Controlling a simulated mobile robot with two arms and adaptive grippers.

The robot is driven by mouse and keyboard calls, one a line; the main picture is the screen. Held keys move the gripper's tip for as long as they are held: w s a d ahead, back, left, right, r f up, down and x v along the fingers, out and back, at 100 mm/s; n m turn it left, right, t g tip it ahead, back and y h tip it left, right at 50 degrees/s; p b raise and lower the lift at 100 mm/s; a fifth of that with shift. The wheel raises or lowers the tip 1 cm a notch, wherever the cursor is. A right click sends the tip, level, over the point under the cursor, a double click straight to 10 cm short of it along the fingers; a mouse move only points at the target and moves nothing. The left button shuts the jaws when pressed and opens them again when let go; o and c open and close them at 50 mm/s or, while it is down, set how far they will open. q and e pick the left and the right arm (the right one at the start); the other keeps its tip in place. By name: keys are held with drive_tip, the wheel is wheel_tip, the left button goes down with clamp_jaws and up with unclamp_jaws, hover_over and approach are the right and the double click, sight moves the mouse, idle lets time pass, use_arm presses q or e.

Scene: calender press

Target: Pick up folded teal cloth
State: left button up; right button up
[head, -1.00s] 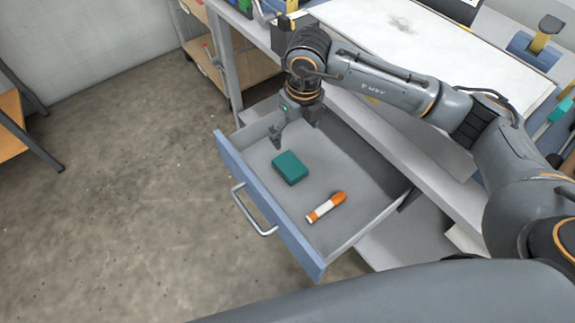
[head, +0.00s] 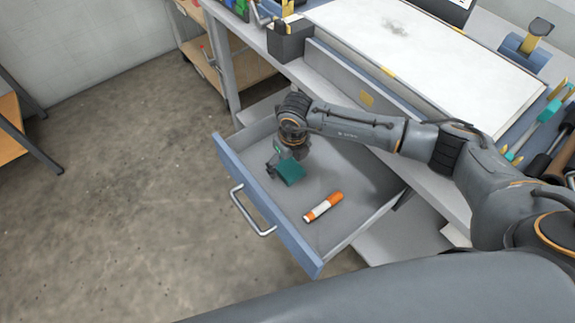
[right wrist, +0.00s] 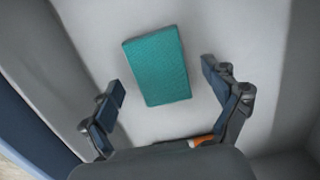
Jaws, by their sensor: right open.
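The folded teal cloth (head: 291,172) lies flat on the floor of the open drawer (head: 325,237), a small block-like rectangle. In the right wrist view the cloth (right wrist: 157,66) lies ahead of the fingers, slightly tilted. My right gripper (head: 277,165) is down inside the drawer, over the cloth's far edge and partly hiding it. In the right wrist view the right gripper (right wrist: 168,88) is open, its two fingers wide apart with nothing between them touching the cloth. My left gripper is not in view.
An orange and white tube (head: 323,206) lies in the drawer near the cloth; its orange end peeks out in the wrist view (right wrist: 202,140). The drawer walls stand close around my gripper. The workbench edge (head: 350,125) is behind the drawer.

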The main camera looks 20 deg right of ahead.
sight(288, 166)
drive_tip(key=shift+f, duration=0.25)
drive_tip(key=c, duration=1.1)
drive_tip(key=shift+r, duration=0.1)
drive_tip(key=shift+c, duration=0.2)
wheel_tip(288, 166, up, 10)
drive_tip(key=b, duration=0.1)
